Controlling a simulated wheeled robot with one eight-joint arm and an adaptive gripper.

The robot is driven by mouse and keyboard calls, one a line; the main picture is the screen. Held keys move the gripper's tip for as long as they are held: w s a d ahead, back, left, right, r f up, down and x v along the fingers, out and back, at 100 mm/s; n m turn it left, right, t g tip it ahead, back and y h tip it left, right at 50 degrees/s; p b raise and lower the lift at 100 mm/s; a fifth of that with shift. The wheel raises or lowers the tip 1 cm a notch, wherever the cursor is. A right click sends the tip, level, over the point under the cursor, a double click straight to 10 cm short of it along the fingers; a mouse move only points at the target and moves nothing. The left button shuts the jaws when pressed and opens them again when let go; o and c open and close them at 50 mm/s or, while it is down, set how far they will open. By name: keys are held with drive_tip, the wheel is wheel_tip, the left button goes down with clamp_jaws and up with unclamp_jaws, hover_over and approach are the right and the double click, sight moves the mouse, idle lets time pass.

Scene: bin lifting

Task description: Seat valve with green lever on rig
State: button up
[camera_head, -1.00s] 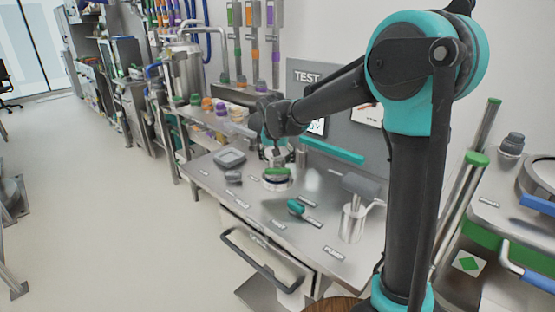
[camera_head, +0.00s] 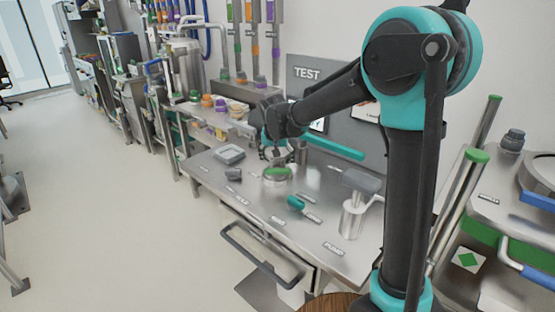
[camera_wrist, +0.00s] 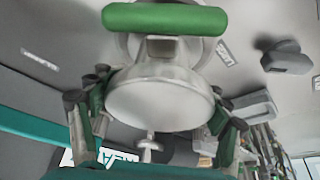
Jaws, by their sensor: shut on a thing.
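The valve with the green lever (camera_head: 277,171) is at the test bench, below my gripper (camera_head: 276,154). In the wrist view its green lever (camera_wrist: 165,18) lies across the top, and its round metal body (camera_wrist: 160,103) is between the fingers. My gripper (camera_wrist: 155,122) is shut on the valve body, one finger on each side. In the head view the valve appears upright over a round metal seat on the bench; the contact beneath it is hidden, so I cannot tell whether it touches.
The metal bench (camera_head: 245,197) also bears a small teal-handled part (camera_head: 296,203), a pump with a grey handle (camera_head: 352,212), a grey gauge-like box (camera_head: 229,154) and a small dark part (camera_head: 233,174). A teal bar (camera_head: 333,147) runs behind.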

idle(0.4)
drive_tip(key=o, duration=2)
drive_tip(key=shift+r, duration=4.5)
drive_tip(key=shift+s, duration=0.1)
